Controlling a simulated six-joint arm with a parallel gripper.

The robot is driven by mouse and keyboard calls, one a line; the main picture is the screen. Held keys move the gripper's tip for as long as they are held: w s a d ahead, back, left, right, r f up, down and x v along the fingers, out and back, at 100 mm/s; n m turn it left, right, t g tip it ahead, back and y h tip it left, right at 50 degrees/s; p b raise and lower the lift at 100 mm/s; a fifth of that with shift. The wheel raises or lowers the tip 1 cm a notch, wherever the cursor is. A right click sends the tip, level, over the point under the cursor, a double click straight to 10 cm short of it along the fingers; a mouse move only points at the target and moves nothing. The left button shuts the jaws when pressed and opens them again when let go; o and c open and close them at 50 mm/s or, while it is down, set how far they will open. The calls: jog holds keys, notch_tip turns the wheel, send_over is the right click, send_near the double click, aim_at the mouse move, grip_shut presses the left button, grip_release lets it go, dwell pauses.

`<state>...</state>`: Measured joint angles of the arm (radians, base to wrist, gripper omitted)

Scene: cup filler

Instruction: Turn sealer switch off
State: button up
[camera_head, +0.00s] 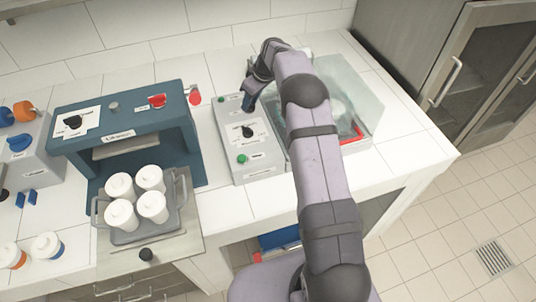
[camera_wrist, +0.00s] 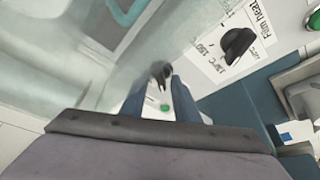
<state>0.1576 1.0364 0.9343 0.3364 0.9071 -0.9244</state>
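The sealer is a grey control panel (camera_head: 262,170) beside a clear glass-like cover (camera_head: 350,85) on the white tiled counter. The panel carries a black dial (camera_head: 247,131), which also shows in the wrist view (camera_wrist: 236,45) by a "Film heat" label. My gripper (camera_head: 248,104) is low over the panel's far end. In the wrist view its two blue-grey fingers (camera_wrist: 159,80) are apart. A small black switch lever (camera_wrist: 161,72) shows between the fingertips; whether they touch it I cannot tell. A green lamp (camera_wrist: 163,107) shows between the fingers.
A blue machine (camera_head: 140,120) stands left of the sealer, with a tray (camera_head: 130,236) of several white cups before it. Another green lamp (camera_head: 242,158) is at the panel's near end. A metal cabinet (camera_head: 470,60) stands at the right. Bare counter lies left of the panel.

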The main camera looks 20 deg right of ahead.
jog(key=shift+d+r+m+b, duration=0.1)
jog(key=shift+r+m+b, duration=0.2)
jog(key=shift+r+b, duration=0.1)
jog(key=s+a+b+v, duration=0.1)
jog(key=b+v, duration=0.2)
jog(key=v, duration=0.4)
jog(key=s+a+m+g+h+p, duration=0.1)
jog(key=s+a+m, duration=0.1)
jog(key=s, duration=1.1)
jog(key=s+a+f+m+g+h+p, duration=0.1)
jog(key=s+m, duration=0.3)
jog(key=s, duration=0.9)
jog(key=shift+a+p, duration=0.35)
jog(key=shift+p, duration=0.15)
